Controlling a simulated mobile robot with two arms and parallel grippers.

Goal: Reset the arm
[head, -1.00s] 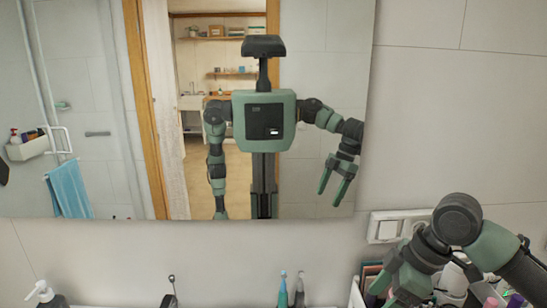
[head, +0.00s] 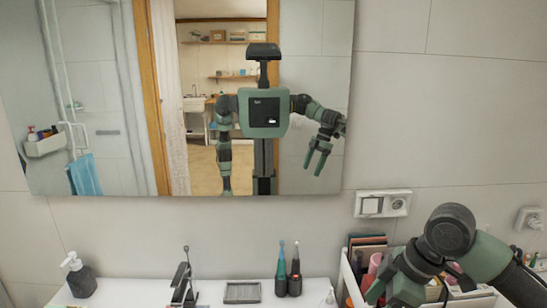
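My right arm comes in at the lower right of the head view. Its gripper (head: 388,294) points down and to the left, in front of the cosmetics cart, and its fingertips run close to the bottom edge. The mirror (head: 316,60) shows this gripper's reflection with two fingers apart and nothing between them. My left arm does not show directly. In the mirror it hangs down at my side, and its gripper cannot be made out.
A white cart (head: 346,286) with cosmetics stands behind my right gripper. On the white counter (head: 215,291) are a dark soap dispenser (head: 80,279), a grey tray (head: 242,292) and a toothbrush holder (head: 288,287). A wall socket (head: 397,204) is above the cart.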

